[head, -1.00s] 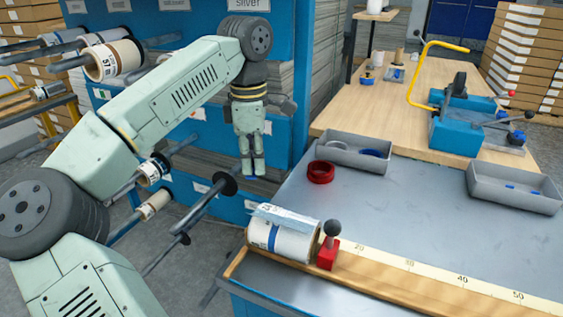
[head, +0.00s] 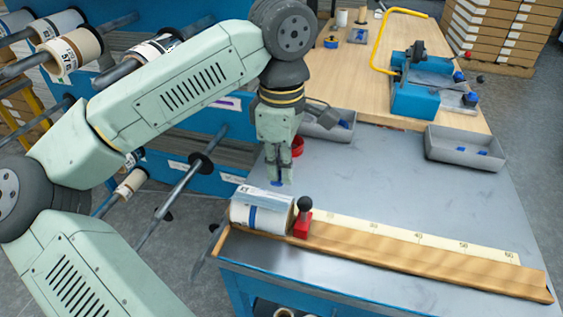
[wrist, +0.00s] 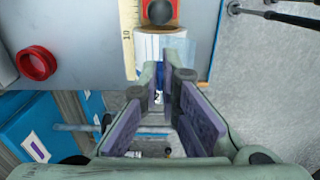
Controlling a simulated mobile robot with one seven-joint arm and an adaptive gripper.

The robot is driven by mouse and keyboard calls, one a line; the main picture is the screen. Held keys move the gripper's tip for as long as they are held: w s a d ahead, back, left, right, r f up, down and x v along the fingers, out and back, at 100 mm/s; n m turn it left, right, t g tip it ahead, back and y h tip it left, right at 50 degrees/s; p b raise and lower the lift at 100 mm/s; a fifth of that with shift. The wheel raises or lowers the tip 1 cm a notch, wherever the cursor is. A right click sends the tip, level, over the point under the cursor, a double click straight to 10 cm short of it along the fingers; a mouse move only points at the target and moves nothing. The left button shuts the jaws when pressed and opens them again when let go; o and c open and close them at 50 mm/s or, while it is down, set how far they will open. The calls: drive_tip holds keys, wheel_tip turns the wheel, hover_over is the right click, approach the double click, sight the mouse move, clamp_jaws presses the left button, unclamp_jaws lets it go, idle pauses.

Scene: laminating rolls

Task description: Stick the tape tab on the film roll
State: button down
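The film roll (head: 240,214) lies on the wooden ruler board at the table's near left corner. It is white with a blue band, and a pale bluish film flap (head: 264,196) lies over its top. In the wrist view the roll (wrist: 148,46) is just beyond the fingertips. My gripper (head: 279,178) points down above and slightly behind the roll, apart from it. Its fingers are close together on a small blue piece at the tips, which looks like the tape tab (head: 277,183); the tab also shows between the fingers in the wrist view (wrist: 160,76). The fingers hide part of it.
A red stop with a black knob (head: 302,222) stands at the roll's right end on the ruler board (head: 420,260). A red ring (wrist: 37,63) and two grey trays (head: 465,150) are farther back. Rack rods (head: 175,195) stick out at the left. The table's middle is clear.

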sight(281, 201)
drive_tip(key=shift+f+b, duration=1.9)
drive_tip(key=shift+f, duration=0.9)
drive_tip(key=shift+f, duration=0.15)
drive_tip(key=c, duration=1.7)
unclamp_jaws()
